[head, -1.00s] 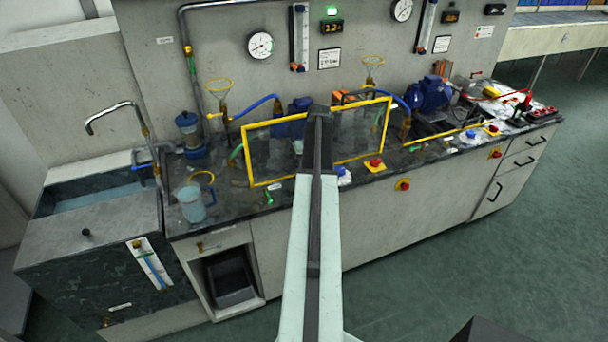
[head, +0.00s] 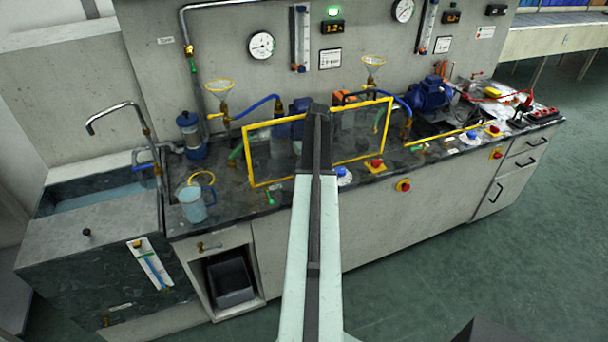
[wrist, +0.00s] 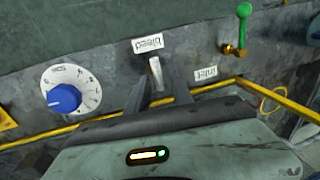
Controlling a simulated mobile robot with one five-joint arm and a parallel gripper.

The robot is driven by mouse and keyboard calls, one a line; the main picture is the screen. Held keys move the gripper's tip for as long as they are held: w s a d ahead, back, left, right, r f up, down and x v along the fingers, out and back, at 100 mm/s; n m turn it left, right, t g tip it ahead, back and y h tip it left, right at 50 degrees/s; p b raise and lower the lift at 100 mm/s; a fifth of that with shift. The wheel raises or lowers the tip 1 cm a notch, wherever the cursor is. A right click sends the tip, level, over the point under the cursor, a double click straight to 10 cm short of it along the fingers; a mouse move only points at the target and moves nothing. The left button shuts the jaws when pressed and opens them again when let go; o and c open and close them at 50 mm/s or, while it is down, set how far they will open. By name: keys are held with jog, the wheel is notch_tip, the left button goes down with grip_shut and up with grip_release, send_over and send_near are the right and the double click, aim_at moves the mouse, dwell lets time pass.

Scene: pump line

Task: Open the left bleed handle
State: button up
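In the wrist view, a small pale metal lever (wrist: 156,73) stands beside the upside-down "bleed" label (wrist: 148,43). My gripper (wrist: 157,80) has its two dark fingers apart, one on each side of this lever. I cannot tell whether either finger touches it. In the head view my arm covers the lever and my gripper. Right of it in the wrist view is a green handle on a brass valve (wrist: 240,32), near the "inlet" label (wrist: 205,73). A green handle also shows on the bench front in the head view (head: 269,196).
A white dial with a blue knob (wrist: 68,95) is left of my gripper. A yellow frame (head: 262,184) with a clear panel stands on the bench. A red-and-yellow button (head: 375,164), a jug (head: 192,205) and a sink (head: 92,190) are around. The floor in front is clear.

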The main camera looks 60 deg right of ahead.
jog(key=shift+s, duration=0.1)
notch_tip(320, 180, up, 8)
jog(key=d+p, duration=0.1)
jog(key=p, duration=0.6)
jog(key=shift+s+f+p, duration=0.2)
jog(key=shift+s+p, duration=0.15)
jog(key=shift+s, duration=0.1)
jog(key=shift+d, duration=0.1)
